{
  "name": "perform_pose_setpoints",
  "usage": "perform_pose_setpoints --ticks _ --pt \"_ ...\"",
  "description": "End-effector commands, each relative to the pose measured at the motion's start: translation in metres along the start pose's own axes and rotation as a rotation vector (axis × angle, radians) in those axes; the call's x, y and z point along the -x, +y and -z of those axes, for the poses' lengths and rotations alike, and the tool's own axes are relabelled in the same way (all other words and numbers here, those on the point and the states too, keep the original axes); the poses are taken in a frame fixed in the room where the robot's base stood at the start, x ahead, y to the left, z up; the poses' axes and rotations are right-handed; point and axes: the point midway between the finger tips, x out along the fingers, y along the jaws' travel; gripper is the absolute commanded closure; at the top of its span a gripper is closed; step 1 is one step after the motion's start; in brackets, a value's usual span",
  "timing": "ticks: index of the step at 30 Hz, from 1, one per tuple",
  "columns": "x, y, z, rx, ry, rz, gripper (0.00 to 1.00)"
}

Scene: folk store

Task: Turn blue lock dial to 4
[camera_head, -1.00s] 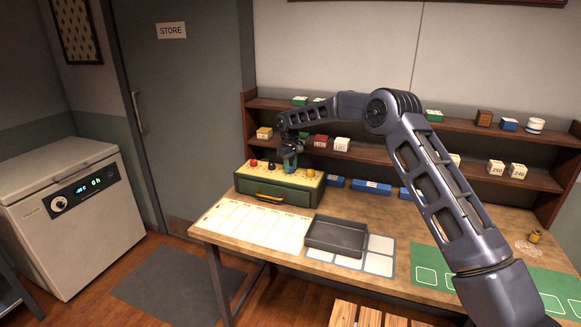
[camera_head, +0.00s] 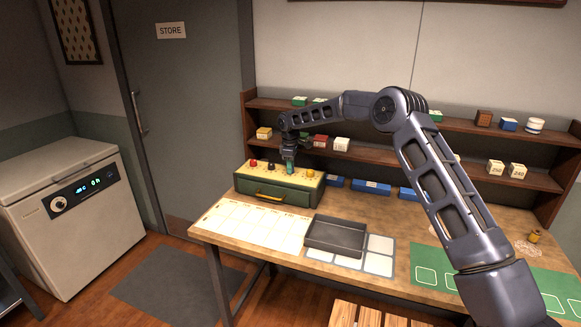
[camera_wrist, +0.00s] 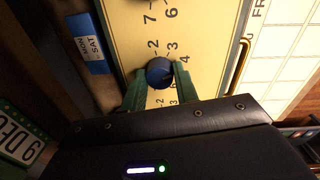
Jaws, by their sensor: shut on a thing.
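The green lock box (camera_head: 280,188) with a cream top stands on the table at the back left. Its top bears red, black, blue and yellow dials in a row. The blue dial (camera_wrist: 159,72) shows in the wrist view, with numbers such as 2, 3 and 4 printed around it. My gripper (camera_head: 289,169) points down over the box; its green fingers (camera_wrist: 152,88) are shut on the blue dial, one on each side. The dial's pointer mark is too small to read.
A red dial (camera_head: 253,163) and black dial (camera_head: 271,166) stand left of my gripper, a yellow dial (camera_head: 310,173) close on its right. A dark grey tray (camera_head: 336,247) lies in front. Blue boxes (camera_head: 371,187) sit right of the lock box, below the shelf.

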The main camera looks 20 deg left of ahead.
Motion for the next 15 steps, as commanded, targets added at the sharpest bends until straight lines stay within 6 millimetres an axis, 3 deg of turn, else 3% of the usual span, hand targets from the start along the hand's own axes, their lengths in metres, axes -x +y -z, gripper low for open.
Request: perform_pose_setpoints --ticks 13,14,15 --pt "0.0019 0.0011 0.0008 0.008 0.004 -0.004 0.93" --pt "0.0019 0.0010 0.0008 0.008 0.004 -0.004 0.64" --pt "0.0018 0.0010 0.0007 0.008 0.003 -0.004 0.56"
